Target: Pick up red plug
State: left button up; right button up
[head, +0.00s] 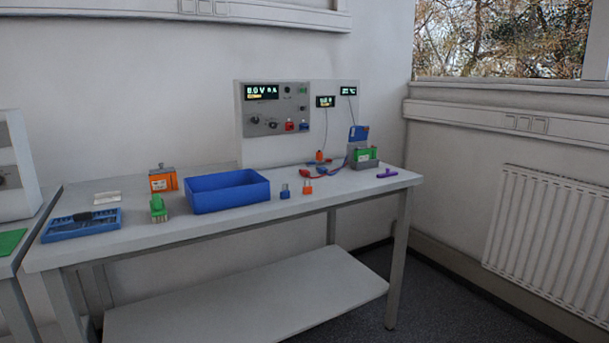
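A small orange-red plug (307,188) stands on the table near its front edge, right of a small blue plug (285,192). Another small orange-red piece (319,156) sits further back, close to the red and blue leads (318,172). A red connector (289,126) and a blue connector (303,125) are on the front of the cycler panel (275,108). I cannot tell for sure which of the red pieces is the red plug. Neither of my grippers is in view.
On the table (235,222) stand a blue bin (228,198), an orange battery (163,179), a green piece (158,208), a blue tray (81,232) and a grey holder with a green battery (366,154). A purple piece (387,173) lies at right.

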aim_at(303, 173)
jog(key=i+j, duration=0.35)
jog(key=i, duration=0.15)
jog(key=i+l+z, duration=0.15)
jog(key=i, duration=0.35)
jog(key=l, duration=0.1)
